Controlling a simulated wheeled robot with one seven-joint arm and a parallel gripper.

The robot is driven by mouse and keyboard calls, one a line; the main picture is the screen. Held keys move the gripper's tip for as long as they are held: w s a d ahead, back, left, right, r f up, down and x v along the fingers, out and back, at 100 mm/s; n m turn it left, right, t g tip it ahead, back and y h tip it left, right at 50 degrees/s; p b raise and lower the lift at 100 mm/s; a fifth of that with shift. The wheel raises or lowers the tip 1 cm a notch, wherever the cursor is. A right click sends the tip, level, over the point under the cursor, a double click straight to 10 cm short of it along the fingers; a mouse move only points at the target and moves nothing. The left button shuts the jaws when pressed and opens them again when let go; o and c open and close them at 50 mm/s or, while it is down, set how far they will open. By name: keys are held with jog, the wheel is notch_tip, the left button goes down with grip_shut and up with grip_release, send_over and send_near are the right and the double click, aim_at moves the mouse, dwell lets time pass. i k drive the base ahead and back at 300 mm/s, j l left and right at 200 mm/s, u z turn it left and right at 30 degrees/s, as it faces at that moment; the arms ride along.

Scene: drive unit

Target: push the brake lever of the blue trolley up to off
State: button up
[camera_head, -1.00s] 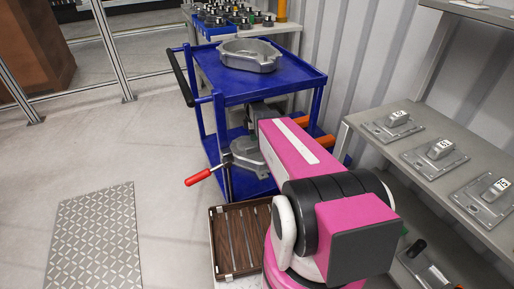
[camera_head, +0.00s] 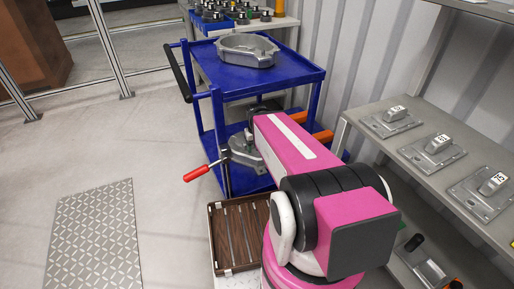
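The blue trolley (camera_head: 225,88) stands at the centre, with a grey metal housing (camera_head: 247,50) on its top. The brake lever (camera_head: 199,173) has a red handle that points out to the left and slightly down, low on the trolley's near-left side. My pink arm reaches in over the near side of the trolley. My gripper (camera_head: 246,134) is at the arm's far end, between the trolley's shelves and mostly hidden by the arm. It looks apart from the red handle, to the right of and above it. Its fingers do not show clearly.
Another grey casting (camera_head: 243,152) sits lower on the trolley, close to my gripper. A brown slatted crate (camera_head: 217,262) stands in front of the trolley. A grey shelf (camera_head: 408,150) with several metal parts is at right. The floor at left is clear around a patterned plate (camera_head: 95,235).

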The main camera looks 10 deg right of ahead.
aim_at(205, 170)
jog(key=k+j+u, duration=0.15)
jog(key=k, duration=0.3)
jog(key=k+j+u, duration=0.1)
jog(key=k+j, duration=0.15)
jog(key=k, duration=0.2)
jog(key=k+j+u, duration=0.15)
jog(key=k, duration=0.3)
jog(key=j, duration=0.1)
